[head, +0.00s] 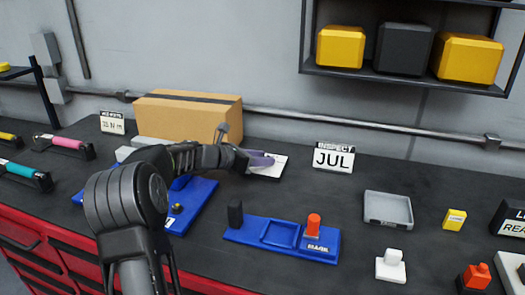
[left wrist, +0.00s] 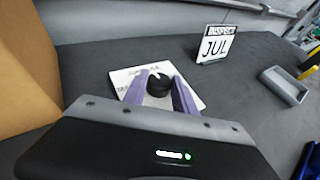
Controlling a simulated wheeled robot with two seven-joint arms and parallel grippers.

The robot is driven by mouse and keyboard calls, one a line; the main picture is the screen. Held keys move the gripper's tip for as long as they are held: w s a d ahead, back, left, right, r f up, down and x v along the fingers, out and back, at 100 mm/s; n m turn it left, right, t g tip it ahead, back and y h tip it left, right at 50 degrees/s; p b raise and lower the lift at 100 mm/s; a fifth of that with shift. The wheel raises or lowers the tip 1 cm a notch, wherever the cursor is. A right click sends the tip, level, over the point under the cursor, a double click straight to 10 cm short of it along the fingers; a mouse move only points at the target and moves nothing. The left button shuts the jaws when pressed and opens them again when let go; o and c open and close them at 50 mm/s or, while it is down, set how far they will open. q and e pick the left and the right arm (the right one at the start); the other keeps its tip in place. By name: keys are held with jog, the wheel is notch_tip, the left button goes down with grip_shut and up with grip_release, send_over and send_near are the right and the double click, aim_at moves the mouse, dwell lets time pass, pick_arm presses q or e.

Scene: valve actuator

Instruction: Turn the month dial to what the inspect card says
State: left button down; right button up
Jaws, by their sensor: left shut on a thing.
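The inspect card (head: 334,157) stands upright on the bench and reads JUL; it also shows in the left wrist view (left wrist: 216,45). The month dial is a white plate (head: 270,170) with a round black knob (left wrist: 159,84) on it. Part of the plate's lettering is hidden by the fingers in the left wrist view. My left gripper (head: 262,160) reaches over the plate, and its purple fingers are shut on the knob, one on each side. The month that the knob points to cannot be read. My right gripper is not in view.
A cardboard box (head: 188,117) stands just left of the dial, close to my left arm. A blue tray (head: 262,246) with a red peg lies in front. A grey tray (head: 388,208) and a white block (head: 391,267) are to the right. The bench between dial and card is clear.

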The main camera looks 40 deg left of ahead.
pick_arm(q)
jog(key=shift+m+g+h+p, duration=0.3)
jog(key=shift+m+h+p, duration=0.25)
jog(key=shift+h, duration=0.25)
jog(key=c, duration=1)
grip_release()
notch_tip(320, 180, up, 10)
